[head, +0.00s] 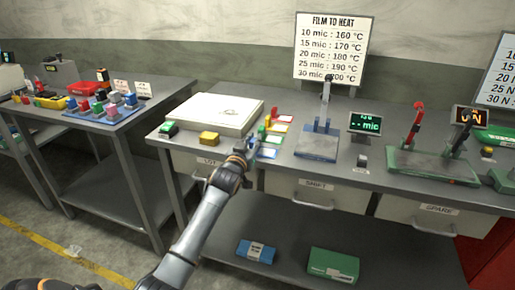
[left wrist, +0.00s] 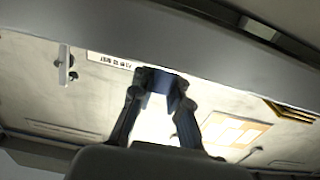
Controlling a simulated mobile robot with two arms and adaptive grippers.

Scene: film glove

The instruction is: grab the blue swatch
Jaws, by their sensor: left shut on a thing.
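My left gripper (head: 243,152) reaches in over the front edge of the middle bench, at the left end of a group of small colored swatches. In the left wrist view its two fingers (left wrist: 157,100) are closed on a blue swatch (left wrist: 161,78), which spans the gap between the fingertips. In the head view a blue piece (head: 254,147) shows right at the fingertips, partly hidden by the gripper. Whether it still touches the bench I cannot tell. My right gripper is not in view.
A blue-based lever press (head: 317,146) stands to the right. Red, green and yellow pieces (head: 264,129) stand just behind the gripper.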

